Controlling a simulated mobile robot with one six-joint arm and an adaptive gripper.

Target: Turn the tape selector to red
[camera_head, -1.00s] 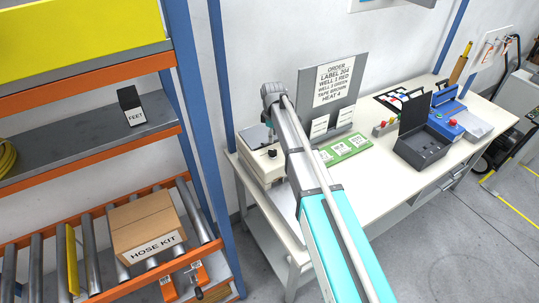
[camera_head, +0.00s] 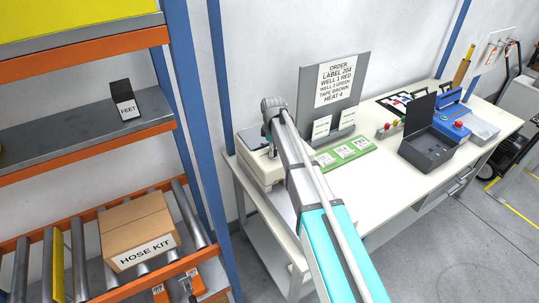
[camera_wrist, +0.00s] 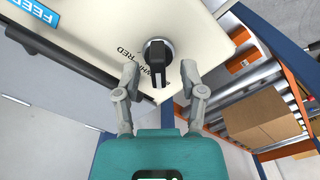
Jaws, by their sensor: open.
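The tape selector is a black knob (camera_wrist: 157,50) with a raised bar, on the cream face of a box-shaped machine (camera_wrist: 105,22). In the wrist view its bar points down toward my gripper, by partly covered lettering that seems to begin "WHI". The word "RED" is printed to the left of the bar. My gripper (camera_wrist: 159,68) is open, with a fingertip on each side of the bar's lower end and gaps between. In the head view the machine (camera_head: 252,168) stands at the bench's left end, and my wrist hides most of the knob.
A green card strip (camera_head: 345,152) and a grey order board (camera_head: 333,92) stand right of the machine. A black open case (camera_head: 428,148) is farther right on the bench (camera_head: 385,185). A shelf rack with a blue post (camera_head: 205,130) and a hose kit box (camera_head: 138,230) is close on the left.

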